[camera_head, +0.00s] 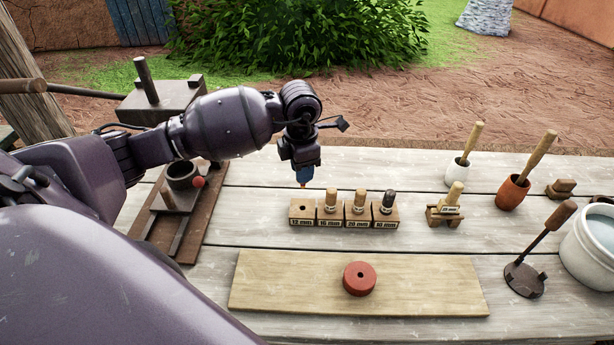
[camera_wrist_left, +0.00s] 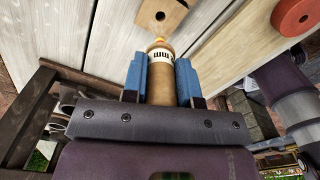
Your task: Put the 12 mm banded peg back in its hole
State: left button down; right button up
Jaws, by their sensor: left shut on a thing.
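My left gripper (camera_head: 304,174) is shut on the banded peg (camera_head: 303,184), a wooden peg with a white printed band. Its tip points down, just above the block marked 12 mm (camera_head: 302,217). In the left wrist view the peg (camera_wrist_left: 161,85) stands between the two blue fingers of the gripper (camera_wrist_left: 162,80). The empty 12 mm hole (camera_head: 303,206) is open. In the wrist view the hole (camera_wrist_left: 160,16) lies just past the peg's tip; a small gap shows between them. The upper peg is hidden by the fingers in the head view.
Several labelled blocks beside it hold upright pegs, the nearest being the 16 mm peg (camera_head: 331,200). A board (camera_head: 260,282) with a red disc (camera_head: 359,278) lies in front. A small wooden stand (camera_head: 446,213), mortars and a pale pot (camera_head: 592,245) are at the right.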

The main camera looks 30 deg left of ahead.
pick_arm(q)
jog(key=shift+a+m, duration=0.1)
jog(key=shift+m, duration=0.5)
jog(key=shift+s, duration=0.1)
jog(key=shift+f, duration=0.15)
